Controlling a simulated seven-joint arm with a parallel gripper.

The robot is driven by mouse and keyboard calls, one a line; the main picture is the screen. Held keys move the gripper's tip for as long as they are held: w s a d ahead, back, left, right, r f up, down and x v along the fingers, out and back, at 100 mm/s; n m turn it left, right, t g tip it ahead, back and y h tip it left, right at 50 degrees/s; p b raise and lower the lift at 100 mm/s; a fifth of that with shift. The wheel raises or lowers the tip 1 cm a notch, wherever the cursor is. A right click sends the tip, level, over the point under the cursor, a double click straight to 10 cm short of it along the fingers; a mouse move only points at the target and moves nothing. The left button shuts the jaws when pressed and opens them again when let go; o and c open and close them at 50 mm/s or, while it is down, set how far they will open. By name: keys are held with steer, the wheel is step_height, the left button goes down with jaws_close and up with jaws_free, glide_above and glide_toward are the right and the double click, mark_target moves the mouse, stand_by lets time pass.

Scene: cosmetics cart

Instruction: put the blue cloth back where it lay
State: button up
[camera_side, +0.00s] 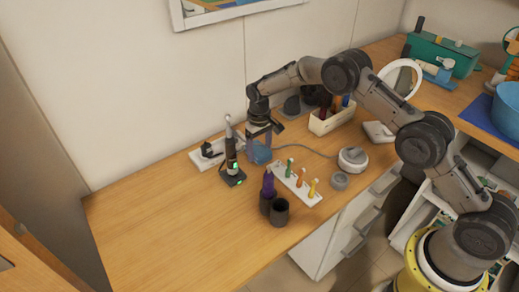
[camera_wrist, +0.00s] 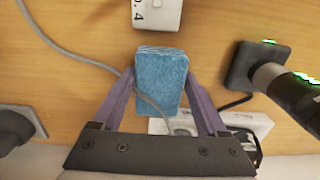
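The blue cloth (camera_wrist: 160,75) is a folded pad with layered edges. In the wrist view it lies between the two purple fingers of my gripper (camera_wrist: 160,74). The fingertips are at its left and right edges, with little or no gap; whether they press on it is unclear. A thin grey cable runs across its face. In the side view my gripper (camera_side: 261,137) points down, and the blue cloth (camera_side: 258,153) shows low at the fingers, at or just above the table. The fingers partly hide it.
A dark upright device with green lights (camera_side: 232,165) stands close left of the cloth. A white rack with coloured sticks (camera_side: 298,186) is in front. Dark cups (camera_side: 279,212) stand nearer the table's front. A white power strip (camera_side: 207,155) lies behind left. The left table top is clear.

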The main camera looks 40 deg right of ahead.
steer(key=shift+o, duration=1.4)
step_height(320, 180, up, 13)
step_height(320, 180, up, 10)
steer(key=r+t, duration=0.1)
glide_above(260, 149)
steer(key=s+d, duration=0.1)
steer(key=s, duration=0.5)
steer(key=s+d+r+t, duration=0.2)
steer(key=s+r, duration=0.6)
steer(key=s, duration=0.5)
steer(key=s+d+f+t, duration=0.1)
steer(key=s+f+t, duration=0.1)
steer(key=s, duration=2)
steer(key=shift+s+d+f+t, duration=0.15)
steer(key=shift+s+t, duration=0.15)
steer(key=shift+s, duration=0.1)
